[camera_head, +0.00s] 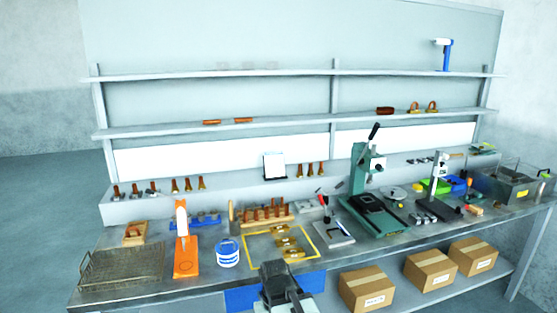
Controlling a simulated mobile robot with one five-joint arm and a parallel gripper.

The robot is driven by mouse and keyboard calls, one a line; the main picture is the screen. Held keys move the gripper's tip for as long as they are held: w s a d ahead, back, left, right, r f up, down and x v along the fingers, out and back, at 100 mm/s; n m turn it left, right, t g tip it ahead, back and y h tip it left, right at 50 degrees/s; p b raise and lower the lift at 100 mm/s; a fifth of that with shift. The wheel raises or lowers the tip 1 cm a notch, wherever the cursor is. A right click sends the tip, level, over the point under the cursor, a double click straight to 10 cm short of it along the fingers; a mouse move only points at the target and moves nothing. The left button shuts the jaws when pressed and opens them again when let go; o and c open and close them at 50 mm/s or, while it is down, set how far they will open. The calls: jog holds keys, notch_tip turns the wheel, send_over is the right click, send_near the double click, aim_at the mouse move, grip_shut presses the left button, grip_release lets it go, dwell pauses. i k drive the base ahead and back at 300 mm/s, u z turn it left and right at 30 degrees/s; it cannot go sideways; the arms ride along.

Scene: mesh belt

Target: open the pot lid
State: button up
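A small white and blue pot (228,253) stands upright on the workbench, left of centre. It is the most pot-like thing in view. Its top looks pale, but it is too small to tell whether a lid sits on it. My gripper (279,275) shows at the bottom centre, dark grey and in front of the bench edge. It is right of the pot, lower in the picture and apart from it. Its fingers cannot be made out, and nothing is clearly held.
On the workbench (180,285), an orange stand (186,262) and a wire basket (122,266) are left of the pot. A yellow frame (306,233) with brass parts lies right. A green press (365,195) stands further right. Cardboard boxes (366,289) sit on the lower shelf.

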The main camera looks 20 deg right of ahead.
aim_at(225, 248)
jog(key=u, duration=0.8)
jog(key=k, duration=1.25)
jog(key=z, duration=0.85)
jog(key=i, duration=1)
jog(key=u, duration=0.05)
